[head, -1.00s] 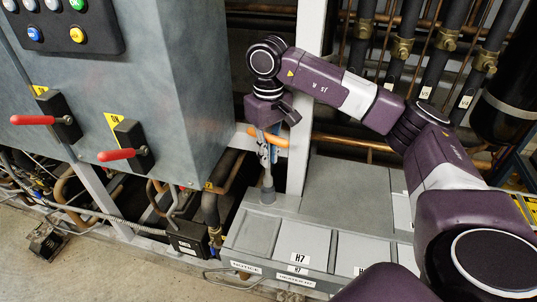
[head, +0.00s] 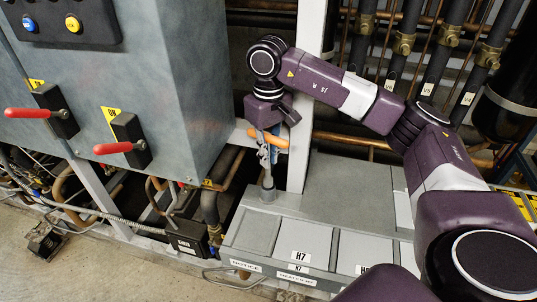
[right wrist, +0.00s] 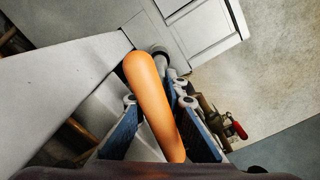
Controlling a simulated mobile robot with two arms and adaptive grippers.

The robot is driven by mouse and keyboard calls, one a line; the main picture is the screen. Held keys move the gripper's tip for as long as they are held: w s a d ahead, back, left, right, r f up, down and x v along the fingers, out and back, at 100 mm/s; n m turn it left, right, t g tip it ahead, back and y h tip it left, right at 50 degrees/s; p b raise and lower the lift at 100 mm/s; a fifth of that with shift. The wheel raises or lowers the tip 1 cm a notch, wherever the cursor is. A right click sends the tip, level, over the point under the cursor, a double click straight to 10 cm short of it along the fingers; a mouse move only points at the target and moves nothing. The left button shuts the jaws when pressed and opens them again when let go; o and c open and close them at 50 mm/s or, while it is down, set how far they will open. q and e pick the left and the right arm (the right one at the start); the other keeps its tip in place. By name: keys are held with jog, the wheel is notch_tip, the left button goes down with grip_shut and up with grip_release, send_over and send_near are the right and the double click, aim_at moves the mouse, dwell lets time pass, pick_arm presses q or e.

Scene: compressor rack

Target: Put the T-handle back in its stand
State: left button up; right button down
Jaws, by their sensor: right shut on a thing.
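The T-handle's orange grip (head: 277,140) is held in my right gripper (head: 265,158), whose jaws point down. In the right wrist view the orange grip (right wrist: 153,100) lies between the two blue-padded fingers. A short grey cylindrical stand (head: 267,191) rises from the grey housing, directly below the gripper. The shaft is mostly hidden by the fingers, and I cannot tell whether its lower end is inside the stand or just above it. My left gripper is not in view.
The grey housing with lidded panels (head: 303,241) spreads below and right of the stand. A pale upright post (head: 304,120) stands close behind the gripper. A blue-grey cabinet (head: 185,95) with red levers (head: 113,148) is at the left. Dark pipes (head: 440,60) stand at the back right.

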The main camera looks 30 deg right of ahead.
aim_at(269, 135)
jog(key=shift+f+b, duration=0.85)
jog(key=shift+f, duration=0.25)
jog(key=shift+f, duration=0.1)
jog(key=shift+f+b, duration=1.35)
jog(key=shift+f, duration=0.1)
jog(key=shift+f+b, duration=0.3)
jog(key=c, duration=1.9)
grip_release()
jog(key=shift+c, duration=0.2)
notch_tip(269, 135, up, 12)
jog(key=shift+r, duration=0.1)
